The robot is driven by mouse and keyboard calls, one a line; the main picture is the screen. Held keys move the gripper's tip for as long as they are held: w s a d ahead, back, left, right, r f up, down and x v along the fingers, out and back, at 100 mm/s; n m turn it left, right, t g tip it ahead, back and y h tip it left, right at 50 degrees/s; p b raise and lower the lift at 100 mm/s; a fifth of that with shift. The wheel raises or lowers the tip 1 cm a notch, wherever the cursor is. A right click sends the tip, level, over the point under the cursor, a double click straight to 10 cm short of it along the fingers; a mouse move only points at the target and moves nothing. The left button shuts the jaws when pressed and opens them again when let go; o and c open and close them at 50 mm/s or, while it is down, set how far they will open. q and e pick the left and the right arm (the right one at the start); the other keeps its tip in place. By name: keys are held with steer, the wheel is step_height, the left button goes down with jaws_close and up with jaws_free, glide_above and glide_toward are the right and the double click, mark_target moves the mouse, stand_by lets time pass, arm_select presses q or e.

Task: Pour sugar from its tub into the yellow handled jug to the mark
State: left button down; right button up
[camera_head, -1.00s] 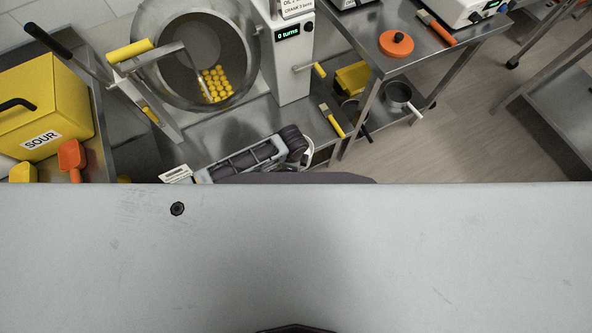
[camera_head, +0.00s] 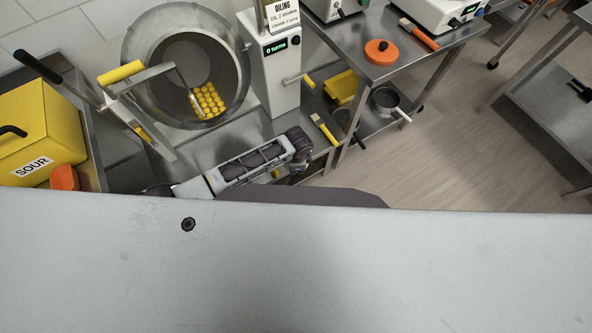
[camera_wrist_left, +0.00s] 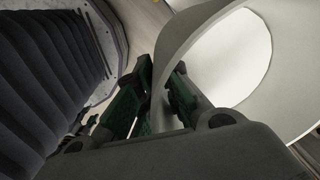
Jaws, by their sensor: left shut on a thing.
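In the left wrist view, a pale grey-white round tub (camera_wrist_left: 195,32) with a bright white inside fills the upper right. My left gripper (camera_wrist_left: 162,98) is shut on its wall, with a green-padded finger on each side. Whether the bright white inside is sugar or bare wall I cannot tell. The yellow handled jug and its mark are not seen in either view. My right gripper is not in view. The near half of the head view is covered by a large pale surface, which hides what lies below it.
A steel drum (camera_head: 134,70) with yellow pieces stands at the back, beside an oiling post (camera_head: 270,85) reading 0 turns. A yellow SOUR box (camera_head: 60,125) is at the left. Open floor (camera_head: 450,140) lies right.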

arm_select(q)
steer(key=shift+n, duration=0.4)
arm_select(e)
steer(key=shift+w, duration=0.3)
arm_select(q)
steer(key=shift+r, duration=0.15)
steer(key=shift+a+r+h, duration=0.15)
steer(key=shift+r+h, duration=0.2)
steer(key=shift+h, duration=0.25)
steer(key=shift+w+a+r+h+b, duration=0.1)
steer(key=shift+a+r+h+b, duration=0.1)
steer(key=shift+r+h+b, duration=0.5)
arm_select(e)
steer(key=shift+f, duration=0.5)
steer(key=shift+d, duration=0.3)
arm_select(q)
steer(key=shift+a+r+g+h+p, duration=0.15)
steer(key=shift+r+g+h+p, duration=0.15)
steer(key=shift+h+p, duration=0.15)
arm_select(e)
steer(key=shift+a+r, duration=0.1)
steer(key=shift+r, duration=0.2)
